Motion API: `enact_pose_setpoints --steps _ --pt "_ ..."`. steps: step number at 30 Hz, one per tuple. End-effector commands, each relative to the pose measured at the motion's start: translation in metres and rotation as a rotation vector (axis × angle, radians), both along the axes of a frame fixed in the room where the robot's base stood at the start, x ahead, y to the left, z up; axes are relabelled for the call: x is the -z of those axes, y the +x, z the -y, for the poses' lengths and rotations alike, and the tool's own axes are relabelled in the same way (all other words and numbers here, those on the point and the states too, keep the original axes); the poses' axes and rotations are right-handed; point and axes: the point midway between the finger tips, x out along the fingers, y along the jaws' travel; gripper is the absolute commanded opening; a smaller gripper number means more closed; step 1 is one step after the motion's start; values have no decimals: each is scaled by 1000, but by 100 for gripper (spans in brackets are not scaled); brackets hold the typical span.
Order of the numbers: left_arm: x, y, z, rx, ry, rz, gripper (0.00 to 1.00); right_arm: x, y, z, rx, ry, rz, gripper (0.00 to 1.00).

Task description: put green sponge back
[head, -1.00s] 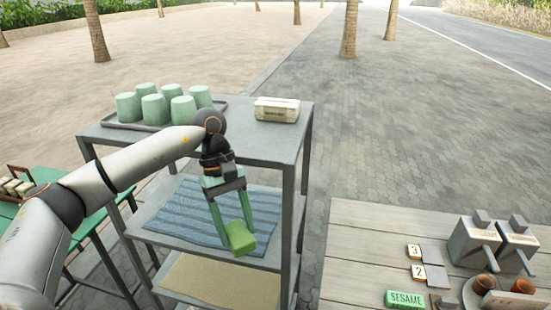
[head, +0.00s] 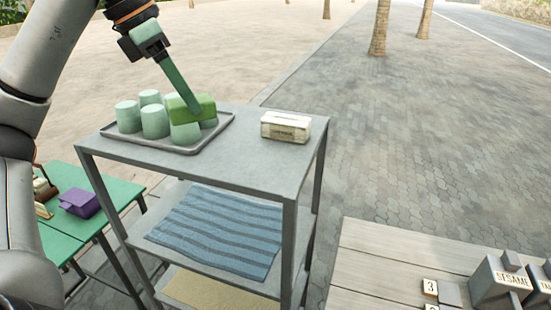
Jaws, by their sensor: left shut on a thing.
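The green sponge (head: 190,106) is a bright green block. My left gripper (head: 196,110) comes in from the upper left and is shut on the sponge. It holds the sponge in front of or above the pale green cups (head: 155,121) on the grey tray (head: 192,147), hiding part of them. I cannot tell whether the sponge touches a cup. My right gripper is not in view.
The tray stands on the grey shelf unit's top (head: 235,170), beside a white box (head: 286,127). A striped blue cloth (head: 220,232) lies on the shelf below. A green table (head: 110,200) at left carries a purple item (head: 80,202). A wooden table (head: 390,262) stands at right.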

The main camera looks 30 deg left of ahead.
Motion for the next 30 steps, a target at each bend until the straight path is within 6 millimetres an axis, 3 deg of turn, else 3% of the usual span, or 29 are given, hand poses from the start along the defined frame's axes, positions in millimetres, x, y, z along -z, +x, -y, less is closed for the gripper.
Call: enact_pose_setpoints --steps 5,11,13,18,26,30 --pt "25 27 29 8 -1 -6 17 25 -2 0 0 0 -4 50" --pt "45 62 65 8 -3 -6 17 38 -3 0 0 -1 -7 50" --pt "62 69 72 7 -2 -8 17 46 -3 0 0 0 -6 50" --pt "82 83 85 2 -2 -4 17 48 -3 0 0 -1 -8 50" --pt "96 92 94 3 0 -5 17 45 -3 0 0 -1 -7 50" --pt "118 94 95 1 1 -5 17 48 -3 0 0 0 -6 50"
